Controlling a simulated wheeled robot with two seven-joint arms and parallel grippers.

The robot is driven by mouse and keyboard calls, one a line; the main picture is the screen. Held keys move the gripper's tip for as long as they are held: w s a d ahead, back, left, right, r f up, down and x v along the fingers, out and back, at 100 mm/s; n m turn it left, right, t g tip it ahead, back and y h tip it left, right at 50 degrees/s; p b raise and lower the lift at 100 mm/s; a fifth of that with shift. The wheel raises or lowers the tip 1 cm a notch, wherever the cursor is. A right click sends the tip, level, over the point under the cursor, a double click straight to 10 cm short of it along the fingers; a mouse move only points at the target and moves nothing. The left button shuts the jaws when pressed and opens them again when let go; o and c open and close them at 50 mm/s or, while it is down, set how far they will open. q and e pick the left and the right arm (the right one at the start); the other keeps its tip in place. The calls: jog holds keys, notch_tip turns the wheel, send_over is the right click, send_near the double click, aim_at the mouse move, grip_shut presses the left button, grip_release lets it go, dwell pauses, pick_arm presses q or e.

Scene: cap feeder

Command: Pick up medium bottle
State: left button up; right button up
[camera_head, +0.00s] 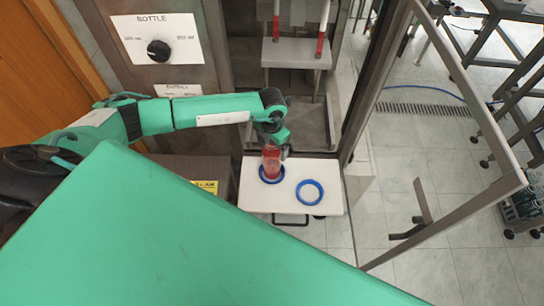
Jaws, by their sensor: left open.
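A reddish, see-through bottle (271,166) stands upright in the left blue ring (262,180) on a small white tray (258,203). It is the only bottle I can make out on the tray, and its top is partly hidden by my gripper. My left gripper (279,148) reaches in from the left and points down at the bottle's upper part. It is open, and its fingers are small and partly hidden, so I cannot tell whether they touch the bottle. My right gripper is out of view.
An empty blue ring (310,192) lies on the tray's right half. A metal-framed door (468,90) stands open at the right. Behind the tray is a machine bay with red-and-white posts (320,42). A panel with a black knob (159,50) is at the upper left.

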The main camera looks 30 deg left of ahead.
pick_arm(q)
jog(key=shift+f, duration=0.5)
jog(key=c, duration=1.8)
jog(key=shift+w+r, duration=0.1)
grip_shut()
